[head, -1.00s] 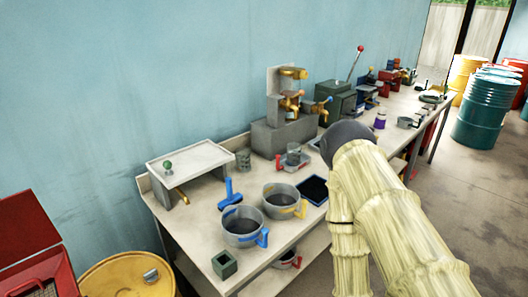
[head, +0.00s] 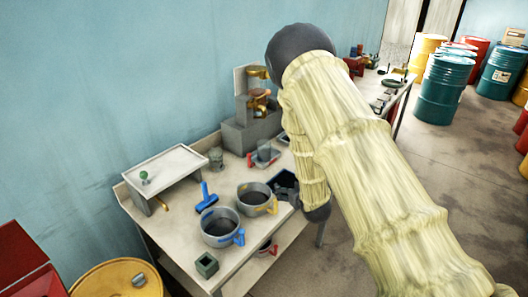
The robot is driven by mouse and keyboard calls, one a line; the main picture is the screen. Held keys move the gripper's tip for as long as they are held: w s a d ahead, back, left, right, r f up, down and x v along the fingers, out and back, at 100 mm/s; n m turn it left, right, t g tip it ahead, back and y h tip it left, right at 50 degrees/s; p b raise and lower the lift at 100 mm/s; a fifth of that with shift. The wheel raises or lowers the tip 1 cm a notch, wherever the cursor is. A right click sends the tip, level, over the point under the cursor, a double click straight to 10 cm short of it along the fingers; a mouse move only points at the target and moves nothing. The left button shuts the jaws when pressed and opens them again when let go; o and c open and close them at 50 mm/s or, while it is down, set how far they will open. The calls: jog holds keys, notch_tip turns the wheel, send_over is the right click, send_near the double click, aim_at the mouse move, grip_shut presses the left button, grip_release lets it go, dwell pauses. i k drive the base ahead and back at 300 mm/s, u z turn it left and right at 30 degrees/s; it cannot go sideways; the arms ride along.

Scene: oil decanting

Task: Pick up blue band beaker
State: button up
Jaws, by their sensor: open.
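The blue band beaker (head: 219,228) is a grey, wide, open cup with blue marks and a blue handle on its right. It stands upright on the near part of the bench in the head view. A similar beaker with a yellow band and handle (head: 256,199) stands just behind it to the right. My gripper (head: 285,187) shows as a small dark shape beyond the yellow beaker, at the left of my arm. It is apart from the blue beaker and holds nothing that I can see. My arm hides part of it, and its fingers blend with a dark tray there.
A blue squeegee-like tool (head: 206,198) lies behind the blue beaker. A small green square box (head: 206,265) stands at the near corner. A raised white tray (head: 165,168) is at left, and brass taps (head: 260,103) stand at the back. A yellow drum (head: 117,280) is beside the bench.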

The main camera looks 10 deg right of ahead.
aim_at(264, 151)
jog(key=u, duration=0.05)
jog(key=i, duration=1)
jog(key=z, duration=0.05)
